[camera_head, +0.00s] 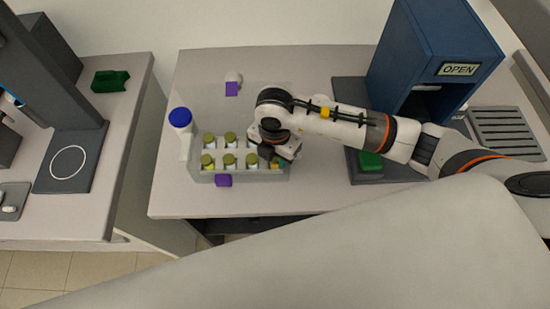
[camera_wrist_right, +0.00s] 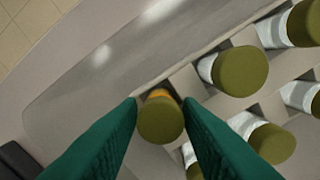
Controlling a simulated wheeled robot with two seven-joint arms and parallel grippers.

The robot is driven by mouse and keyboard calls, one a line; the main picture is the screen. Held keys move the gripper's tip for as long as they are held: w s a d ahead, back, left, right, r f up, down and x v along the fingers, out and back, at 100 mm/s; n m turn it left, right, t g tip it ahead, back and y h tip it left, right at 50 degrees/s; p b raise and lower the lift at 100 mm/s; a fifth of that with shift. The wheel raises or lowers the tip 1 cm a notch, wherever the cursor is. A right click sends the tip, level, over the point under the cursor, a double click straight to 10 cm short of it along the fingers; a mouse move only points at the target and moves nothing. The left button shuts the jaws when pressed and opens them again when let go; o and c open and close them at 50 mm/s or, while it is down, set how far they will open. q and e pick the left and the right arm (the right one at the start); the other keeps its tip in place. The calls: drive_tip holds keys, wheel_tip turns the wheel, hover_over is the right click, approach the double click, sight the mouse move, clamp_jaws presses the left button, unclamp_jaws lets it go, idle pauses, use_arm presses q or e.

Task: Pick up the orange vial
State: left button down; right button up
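The orange vial (camera_wrist_right: 159,96) has an olive cap and stands at the near right corner of the clear rack (camera_head: 205,176). In the head view only a bit of its orange (camera_head: 276,165) shows beside my right gripper (camera_head: 273,159). In the right wrist view the green fingers of my right gripper (camera_wrist_right: 160,100) are on either side of the vial, very close to it. I cannot tell whether they press on it. The vial appears seated in its slot. My left gripper is out of view.
Several white vials with olive caps (camera_wrist_right: 240,70) stand close by in the rack. A blue cabinet marked OPEN (camera_head: 415,60) stands right. The table's front left is clear.

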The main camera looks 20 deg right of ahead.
drive_tip(key=c, duration=0.6)
